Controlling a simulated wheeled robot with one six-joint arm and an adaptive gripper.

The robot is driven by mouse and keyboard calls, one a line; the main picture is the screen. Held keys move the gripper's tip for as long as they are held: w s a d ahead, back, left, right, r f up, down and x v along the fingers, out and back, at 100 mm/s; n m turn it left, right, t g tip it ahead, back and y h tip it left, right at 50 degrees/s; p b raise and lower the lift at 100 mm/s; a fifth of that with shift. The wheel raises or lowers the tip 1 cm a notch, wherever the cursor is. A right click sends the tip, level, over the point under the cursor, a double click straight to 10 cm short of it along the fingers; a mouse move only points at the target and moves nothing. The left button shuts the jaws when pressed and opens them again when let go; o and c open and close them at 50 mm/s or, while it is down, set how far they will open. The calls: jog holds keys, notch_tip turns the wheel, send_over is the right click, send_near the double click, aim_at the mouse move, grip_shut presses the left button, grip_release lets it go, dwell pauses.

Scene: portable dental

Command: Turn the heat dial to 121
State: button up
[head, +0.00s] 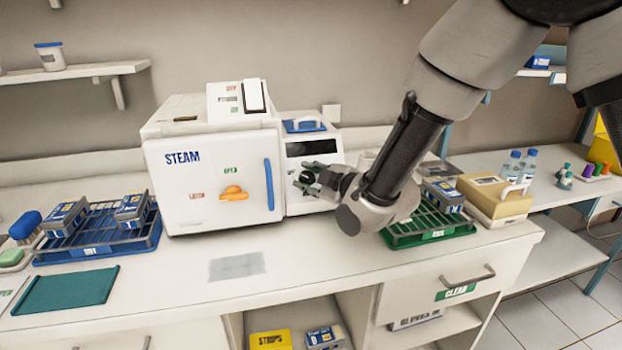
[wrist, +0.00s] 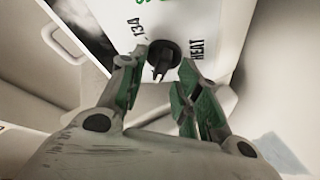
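The heat dial is a round black knob (wrist: 161,57) on the white front panel of the steam unit. In the wrist view it sits between and just beyond my fingertips, with "134" printed on one side and "HEAT" on the other. Its pointer setting is not clear to me. My gripper (head: 312,182) is in front of the panel in the head view and partly covers the dial (head: 306,176). In the wrist view my gripper (wrist: 160,80) is open, its green-padded fingers apart on either side of the dial. I cannot tell whether a finger touches it.
The steam unit's door (head: 213,185) is shut, with an orange latch (head: 234,194) and a blue handle (head: 268,184). A blue rack (head: 95,248) stands left and a green rack (head: 430,236) right. The counter in front is mostly clear.

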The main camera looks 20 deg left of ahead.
grip_shut()
jog(key=shift+r+m+t, duration=0.1)
jog(key=shift+m+t, duration=0.2)
jog(key=shift+m, duration=0.1)
jog(key=m+t, duration=0.1)
jog(key=m, duration=0.1)
jog(key=m+t, duration=0.1)
jog(key=m, duration=0.2)
jog(key=shift+s+a+m+t, duration=0.1)
jog(key=shift+a+m+t, duration=0.05)
jog(key=shift+m+t, duration=0.15)
jog(key=shift+m+t+h, duration=0.55)
jog(key=shift+m, duration=0.8)
jog(key=shift+m+t+h, duration=0.5)
jog(key=shift+m, duration=0.9)
jog(key=shift+m+t+h, duration=0.55)
jog(key=shift+m, duration=0.8)
jog(key=shift+r, duration=0.15)
grip_release()
